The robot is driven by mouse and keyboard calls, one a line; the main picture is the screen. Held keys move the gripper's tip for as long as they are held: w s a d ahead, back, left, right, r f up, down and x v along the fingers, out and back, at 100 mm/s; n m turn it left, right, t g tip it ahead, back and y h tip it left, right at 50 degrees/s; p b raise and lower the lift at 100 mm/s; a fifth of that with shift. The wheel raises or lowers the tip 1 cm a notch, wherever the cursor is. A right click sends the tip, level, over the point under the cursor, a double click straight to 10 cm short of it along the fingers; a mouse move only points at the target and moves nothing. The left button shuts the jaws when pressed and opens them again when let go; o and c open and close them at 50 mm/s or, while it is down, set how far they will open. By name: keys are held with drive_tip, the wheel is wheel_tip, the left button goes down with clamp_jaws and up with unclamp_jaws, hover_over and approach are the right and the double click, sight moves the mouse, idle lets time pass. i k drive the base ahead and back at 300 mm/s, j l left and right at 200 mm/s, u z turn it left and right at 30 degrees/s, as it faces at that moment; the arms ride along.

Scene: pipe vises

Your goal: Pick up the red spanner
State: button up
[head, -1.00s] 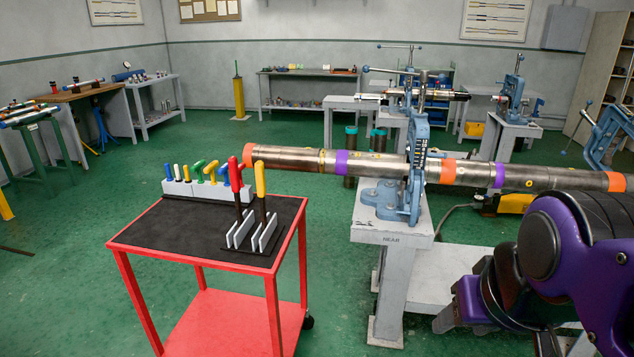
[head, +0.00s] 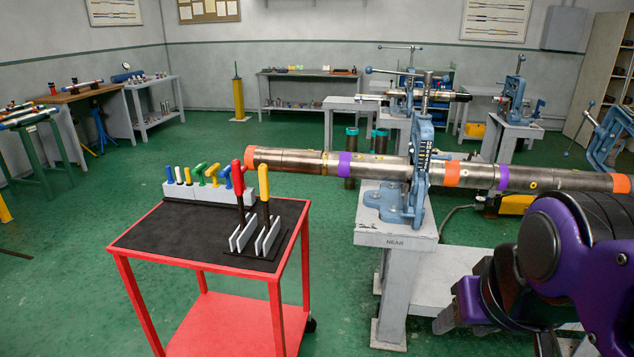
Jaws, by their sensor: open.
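The red spanner (head: 238,178) stands upright with its red handle at the top. Its dark lower part goes down into a grey slotted holder (head: 240,238) on the right side of the red trolley (head: 120,250). A spanner with a yellow handle (head: 264,182) stands close to its right in the same kind of holder. My purple and black arm shows at the lower right, well apart from the spanners. My gripper's fingertips are not in view.
A rack of small coloured-handled tools (head: 208,190) sits along the trolley's back edge. A long pipe (head: 300,160) in a blue vise (head: 418,190) reaches left, behind the spanner handles. The vise stands on a grey bench (head: 395,236). The trolley's dark top is bare at left.

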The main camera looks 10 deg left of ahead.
sight(236, 164)
drive_tip(key=i+j, duration=0.2)
drive_tip(key=j, duration=0.2)
drive_tip(key=i+j, duration=0.15)
drive_tip(key=j, duration=0.2)
drive_tip(key=i+j+z, duration=0.1)
drive_tip(key=j, duration=0.3)
drive_tip(key=i+j, duration=0.25)
drive_tip(key=j, duration=0.15)
